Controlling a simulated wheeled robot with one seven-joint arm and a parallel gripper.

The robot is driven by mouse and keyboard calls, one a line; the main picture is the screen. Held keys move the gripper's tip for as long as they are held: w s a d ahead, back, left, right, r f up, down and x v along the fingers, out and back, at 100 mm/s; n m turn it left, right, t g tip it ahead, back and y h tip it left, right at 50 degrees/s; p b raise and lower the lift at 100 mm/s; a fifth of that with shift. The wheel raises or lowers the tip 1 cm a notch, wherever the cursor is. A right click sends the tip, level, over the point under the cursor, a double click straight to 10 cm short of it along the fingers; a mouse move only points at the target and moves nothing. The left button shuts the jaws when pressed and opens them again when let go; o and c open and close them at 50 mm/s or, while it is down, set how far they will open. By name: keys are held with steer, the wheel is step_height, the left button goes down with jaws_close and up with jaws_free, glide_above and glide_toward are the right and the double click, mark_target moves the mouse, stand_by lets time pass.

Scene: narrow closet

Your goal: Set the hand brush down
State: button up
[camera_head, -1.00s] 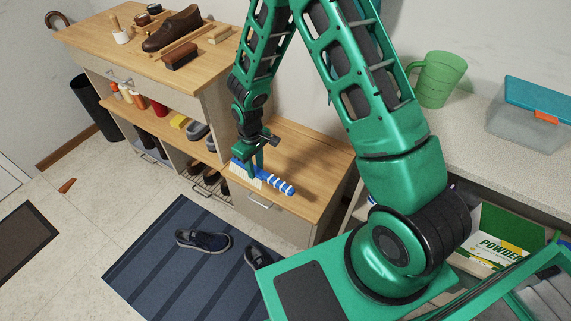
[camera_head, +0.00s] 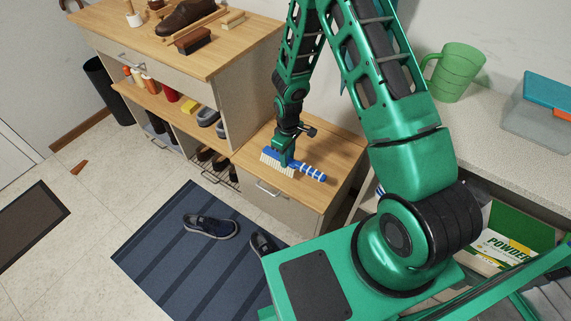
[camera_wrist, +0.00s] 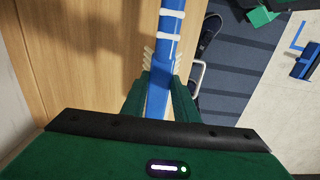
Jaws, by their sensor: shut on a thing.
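The hand brush has a blue handle with white bands (camera_head: 311,174) and pale bristles. In the wrist view its blue handle (camera_wrist: 171,50) runs up from between my fingers, with some bristles showing on both sides. My gripper (camera_head: 284,158) is shut on the brush; it also shows in the wrist view (camera_wrist: 160,95). The brush is over the low wooden cabinet top (camera_head: 340,150), close to its surface. I cannot tell whether the bristles touch the wood.
A taller shelf unit (camera_head: 150,45) with shoes, brushes and bottles stands left of the low cabinet. A striped mat (camera_head: 165,255) with dark shoes lies on the floor in front. A counter at right holds a green jug (camera_head: 455,75) and a lidded box (camera_head: 540,110).

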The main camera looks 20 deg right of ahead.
steer(key=shift+f, duration=1.95)
steer(key=shift+f, duration=0.2)
steer(key=o, duration=1.1)
step_height(320, 180, up, 12)
steer(key=shift+r, duration=0.2)
